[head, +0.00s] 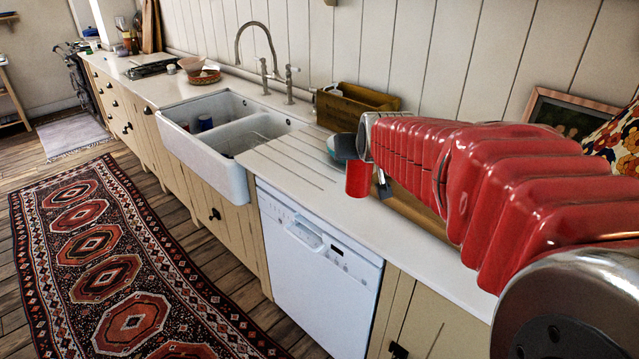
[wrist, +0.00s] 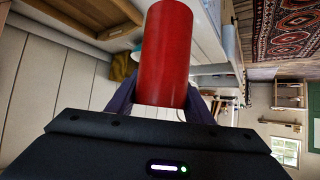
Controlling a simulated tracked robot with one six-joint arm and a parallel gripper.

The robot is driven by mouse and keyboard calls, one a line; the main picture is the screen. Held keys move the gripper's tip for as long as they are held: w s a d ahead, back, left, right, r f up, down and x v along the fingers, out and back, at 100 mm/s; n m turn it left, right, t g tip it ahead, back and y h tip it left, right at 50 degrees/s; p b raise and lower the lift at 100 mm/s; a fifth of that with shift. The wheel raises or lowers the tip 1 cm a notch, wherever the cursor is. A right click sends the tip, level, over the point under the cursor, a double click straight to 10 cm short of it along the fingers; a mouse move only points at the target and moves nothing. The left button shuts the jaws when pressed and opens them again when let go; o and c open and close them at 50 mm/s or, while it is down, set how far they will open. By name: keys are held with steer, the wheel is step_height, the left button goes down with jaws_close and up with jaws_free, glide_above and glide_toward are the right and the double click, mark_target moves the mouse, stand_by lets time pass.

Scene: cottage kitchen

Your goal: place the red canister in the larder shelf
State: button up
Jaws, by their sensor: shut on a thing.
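The red canister (head: 359,180) is a plain cylinder, upright in the head view, in front of the worktop beside the drainer. It fills the upper middle of the wrist view (wrist: 167,50). My gripper (wrist: 158,102) is shut on the canister, with a dark finger on each side of its near end. In the head view my gripper (head: 382,186) is mostly hidden behind the canister and my red arm. How far the canister is above the worktop is hard to tell. I cannot identify the larder shelf for certain; a wooden shelf unit (wrist: 289,96) shows at the right of the wrist view.
A dark bowl (head: 343,148) and a wooden crate (head: 352,105) stand behind the canister. A white double sink (head: 238,178) with a tap (head: 263,70) lies to the left. A white dishwasher (head: 318,275) is below. The patterned rug (head: 130,260) and floor beside the units are clear.

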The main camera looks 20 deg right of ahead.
steer(key=s+d+r+m+h, duration=0.1)
steer(key=s+d+r, duration=0.3)
steer(key=s+r, duration=0.3)
steer(key=s+d+r+m+g+h, duration=0.1)
steer(key=s+d+r, duration=0.3)
steer(key=s+r, duration=0.3)
step_height(320, 180, up, 4)
steer(key=shift+f, duration=0.25)
steer(key=shift+a, duration=0.15)
